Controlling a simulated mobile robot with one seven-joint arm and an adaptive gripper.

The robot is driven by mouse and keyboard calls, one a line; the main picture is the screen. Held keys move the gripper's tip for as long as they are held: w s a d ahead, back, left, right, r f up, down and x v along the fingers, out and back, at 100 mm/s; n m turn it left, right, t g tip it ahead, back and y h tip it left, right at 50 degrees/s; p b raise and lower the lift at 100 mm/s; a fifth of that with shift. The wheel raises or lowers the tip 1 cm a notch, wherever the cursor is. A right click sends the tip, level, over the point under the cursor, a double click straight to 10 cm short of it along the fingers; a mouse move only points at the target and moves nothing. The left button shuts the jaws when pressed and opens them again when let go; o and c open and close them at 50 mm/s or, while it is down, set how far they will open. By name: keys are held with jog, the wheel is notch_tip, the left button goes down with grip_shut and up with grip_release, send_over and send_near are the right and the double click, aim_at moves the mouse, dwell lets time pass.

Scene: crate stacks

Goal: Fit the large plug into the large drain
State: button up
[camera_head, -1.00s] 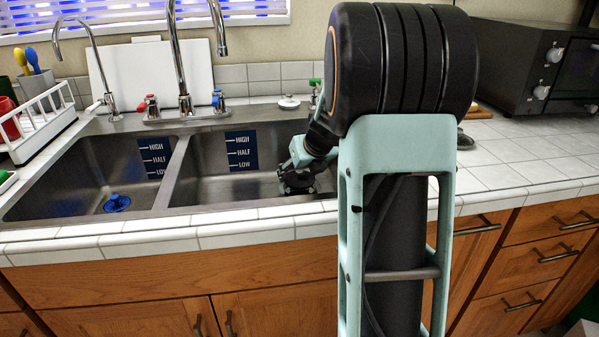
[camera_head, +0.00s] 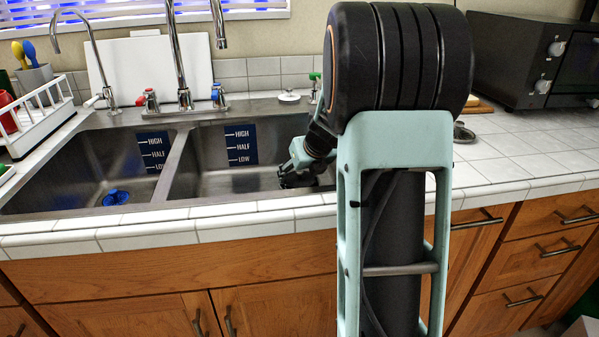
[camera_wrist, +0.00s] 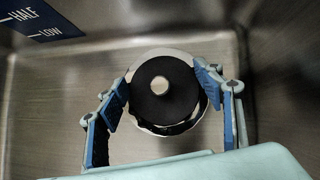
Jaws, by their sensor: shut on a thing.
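The large plug (camera_wrist: 148,104) is a black disc with a pale round centre. In the wrist view it lies between the fingers of my gripper (camera_wrist: 163,86), which are closed on its left and right edges. The large drain (camera_wrist: 176,130) shows as a bright metal ring around and below the plug. The plug covers most of it, sitting a little off towards the top of the picture. I cannot tell whether the plug touches the drain.
The left basin holds a blue plug (camera_head: 115,197). The basin divider (camera_head: 176,170) stands left of my gripper, with the tall faucet (camera_head: 180,60) behind. A white round lid-like thing (camera_head: 289,97) lies on the back rim. A dark round thing (camera_head: 464,134) lies on the right counter.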

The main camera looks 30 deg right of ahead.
jog(key=shift+f, duration=0.15)
jog(key=o, duration=1.2)
jog(key=shift+o, duration=0.2)
jog(key=v, duration=1.2)
